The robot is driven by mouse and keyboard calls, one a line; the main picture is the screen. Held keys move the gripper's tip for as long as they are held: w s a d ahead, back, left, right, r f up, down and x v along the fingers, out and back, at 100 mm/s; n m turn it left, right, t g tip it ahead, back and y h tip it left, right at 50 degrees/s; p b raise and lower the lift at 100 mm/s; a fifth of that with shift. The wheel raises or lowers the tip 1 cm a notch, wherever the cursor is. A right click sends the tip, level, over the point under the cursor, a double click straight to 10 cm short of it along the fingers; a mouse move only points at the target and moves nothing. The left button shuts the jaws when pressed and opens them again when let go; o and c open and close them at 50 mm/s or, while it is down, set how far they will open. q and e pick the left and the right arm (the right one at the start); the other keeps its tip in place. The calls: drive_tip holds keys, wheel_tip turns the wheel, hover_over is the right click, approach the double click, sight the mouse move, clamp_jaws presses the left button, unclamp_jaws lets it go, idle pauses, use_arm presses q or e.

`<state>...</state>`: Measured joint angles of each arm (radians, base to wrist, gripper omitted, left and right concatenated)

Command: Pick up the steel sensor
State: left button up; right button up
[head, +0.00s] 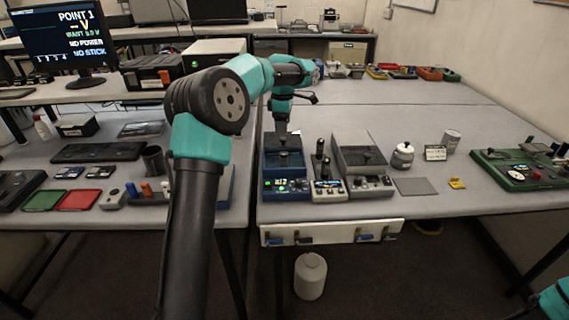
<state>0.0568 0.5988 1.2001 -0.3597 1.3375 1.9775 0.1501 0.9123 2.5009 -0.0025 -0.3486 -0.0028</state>
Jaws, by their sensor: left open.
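I cannot make out for certain which small thing is the steel sensor. A blue-fronted box with a dark top (273,160) and green lights stands at the table's front edge. My left gripper (282,130) is above the back of this box, small and partly hidden by its own wrist. It is open, and I see nothing held in it. A grey box with a dark top (361,160) stands to the right. Between them is a narrow grey unit with black upright knobs (326,172). Only a teal part of my right arm shows at the lower right corner; its gripper is out of view.
A silver pot with a black knob (403,155), a white card (435,153), a grey can (451,139), a grey mat (414,186) and a yellow piece (456,183) lie to the right. A green board (520,170) is at far right.

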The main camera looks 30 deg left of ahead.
sight(284, 161)
use_arm(q)
wheel_tip(284, 161, down, 11)
drive_tip(key=shift+r, duration=0.2)
drive_tip(key=shift+f, duration=0.15)
drive_tip(key=shift+f, duration=0.1)
drive_tip(key=shift+w+d+f, duration=0.1)
drive_tip(key=shift+w+f, duration=0.05)
drive_tip(key=shift+f, duration=2.35)
drive_tip(key=shift+c, duration=0.4)
drive_tip(key=c, duration=1)
drive_tip(key=shift+r, duration=0.1)
